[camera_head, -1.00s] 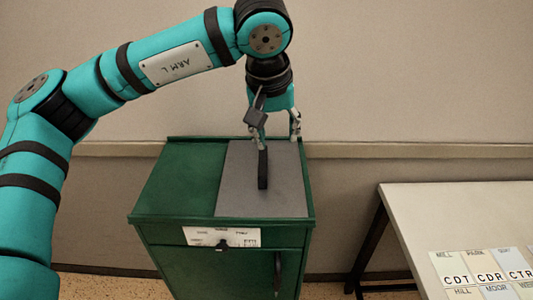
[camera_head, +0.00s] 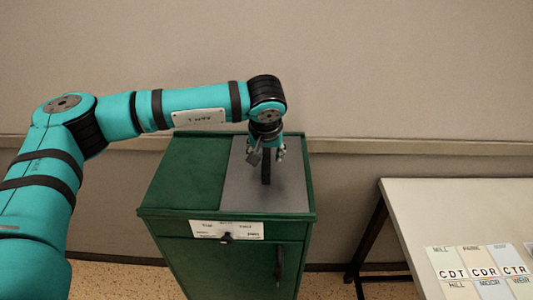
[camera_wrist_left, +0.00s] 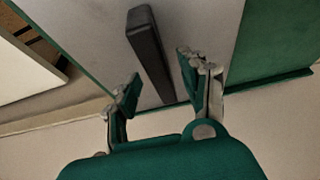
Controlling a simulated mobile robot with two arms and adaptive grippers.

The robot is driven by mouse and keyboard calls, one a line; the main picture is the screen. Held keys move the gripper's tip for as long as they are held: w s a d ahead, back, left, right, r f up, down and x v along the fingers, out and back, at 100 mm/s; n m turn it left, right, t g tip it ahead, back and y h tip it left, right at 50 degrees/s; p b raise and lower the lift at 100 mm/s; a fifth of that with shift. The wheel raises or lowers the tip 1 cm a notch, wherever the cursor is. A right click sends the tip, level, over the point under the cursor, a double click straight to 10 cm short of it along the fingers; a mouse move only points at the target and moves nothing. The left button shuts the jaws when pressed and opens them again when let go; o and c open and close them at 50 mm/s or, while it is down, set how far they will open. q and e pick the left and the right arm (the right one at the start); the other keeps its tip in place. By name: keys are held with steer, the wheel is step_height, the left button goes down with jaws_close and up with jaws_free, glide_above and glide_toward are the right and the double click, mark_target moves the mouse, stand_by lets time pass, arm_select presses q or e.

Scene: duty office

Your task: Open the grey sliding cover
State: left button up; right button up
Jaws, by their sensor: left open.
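The grey sliding cover (camera_head: 240,185) lies on the right part of the green cabinet's top. Its black bar handle (camera_head: 266,167) stands up from it; the handle also shows in the left wrist view (camera_wrist_left: 148,50). My left gripper (camera_head: 267,155) is open, low over the cover at the far end of the handle. In the left wrist view my left gripper's fingertips (camera_wrist_left: 160,80) are spread on either side of the handle's lower end. I cannot tell whether they touch it. My right gripper is not in view.
The green cabinet (camera_head: 185,178) has a white label (camera_head: 227,230) and a knob on its front. A pale table (camera_head: 450,210) with several lettered cards stands to the right. A wall with a rail (camera_head: 400,147) is close behind the cabinet.

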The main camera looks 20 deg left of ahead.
arm_select(q)
steer(key=shift+x, duration=0.85)
steer(key=shift+c, duration=0.4)
jaws_close()
